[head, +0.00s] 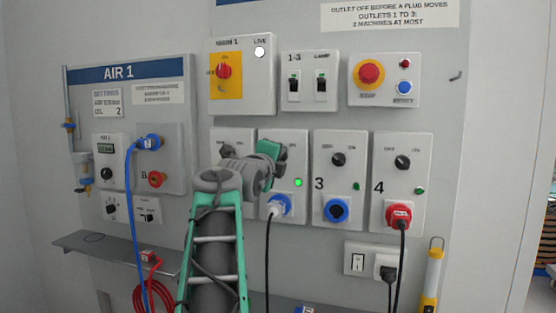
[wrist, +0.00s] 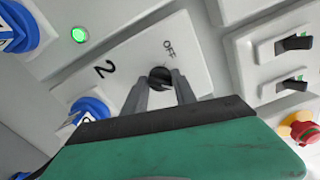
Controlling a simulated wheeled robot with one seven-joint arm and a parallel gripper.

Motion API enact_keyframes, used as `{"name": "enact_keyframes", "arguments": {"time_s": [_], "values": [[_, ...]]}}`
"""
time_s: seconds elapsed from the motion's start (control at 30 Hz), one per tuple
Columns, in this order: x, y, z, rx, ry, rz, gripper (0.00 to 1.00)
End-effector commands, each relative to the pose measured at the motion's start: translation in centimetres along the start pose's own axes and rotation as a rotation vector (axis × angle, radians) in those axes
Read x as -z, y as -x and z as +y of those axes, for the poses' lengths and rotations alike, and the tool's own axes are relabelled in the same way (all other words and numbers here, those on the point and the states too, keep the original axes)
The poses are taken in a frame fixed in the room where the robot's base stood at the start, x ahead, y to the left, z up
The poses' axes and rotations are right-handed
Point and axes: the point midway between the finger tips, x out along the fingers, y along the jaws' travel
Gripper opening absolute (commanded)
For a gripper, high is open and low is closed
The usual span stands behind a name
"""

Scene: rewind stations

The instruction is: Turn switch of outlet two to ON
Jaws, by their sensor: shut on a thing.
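Outlet two's grey-white plate (wrist: 125,72) is in the middle of the wrist view, tilted, with a "2" and an OFF label. Its black switch knob (wrist: 160,76) sits between the two grey fingers of my gripper (wrist: 160,90), which is shut on it. The knob's pointer direction is hard to tell, and the ON label is hidden here. In the head view my gripper (head: 269,160) is at outlet two's plate (head: 271,220) and covers much of its upper part. A green lamp (head: 298,183) glows on that plate. A plug (head: 273,210) sits in its blue socket.
Outlets three (head: 319,165) and four (head: 378,165) are to the right. Above are the 1-3 and LAMP switches (head: 309,88) and a red emergency button (head: 370,72). A black cable (head: 268,260) hangs below outlet two. A grey shelf (head: 105,247) juts out lower left.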

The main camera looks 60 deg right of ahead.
Motion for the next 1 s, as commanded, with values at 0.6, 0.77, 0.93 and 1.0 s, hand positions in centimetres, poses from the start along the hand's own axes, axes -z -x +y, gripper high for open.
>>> {"name": "enact_keyframes", "arguments": {"time_s": [0.6,0.77,0.93,1.0], "values": [[-0.1,0.9,-0.2,0.002,0.000,-0.002,0.54],[-0.2,4.1,-0.2,0.002,-0.001,-0.005,0.54],[-0.1,7.1,-0.1,0.001,-0.001,-0.003,0.54],[0.0,7.6,0.0,0.001,0.000,-0.002,0.54]]}}
